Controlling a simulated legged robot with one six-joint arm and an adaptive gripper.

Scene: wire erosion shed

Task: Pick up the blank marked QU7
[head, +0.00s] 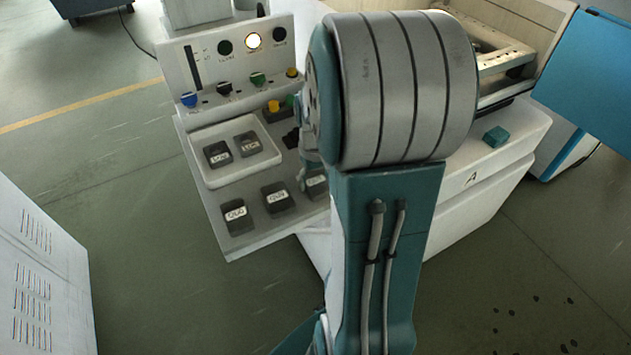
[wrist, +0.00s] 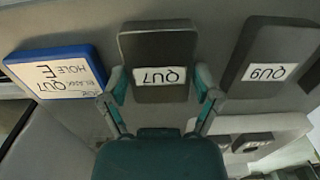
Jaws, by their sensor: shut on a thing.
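The blank marked QU7 (wrist: 160,50) is a dark grey block with a white label, upside down in the wrist view. My gripper (wrist: 160,86) has a teal finger on each side of it and is shut on it. In the head view my arm hides most of the gripper and part of this blank (head: 317,187), at the right end of the row. I cannot tell whether it touches the shelf. Another blank, marked QU9 (wrist: 268,58), lies beside it to the right in the wrist view, apart from the fingers; it also shows in the head view (head: 277,200).
A blue-edged job card (wrist: 58,75) reading QU7, hole E, lies left of the held blank. Another blank (head: 237,216) stands at the shelf's left end. A white tray (head: 212,183) holds two blanks. A control panel (head: 215,75) with knobs and a lit lamp stands behind.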

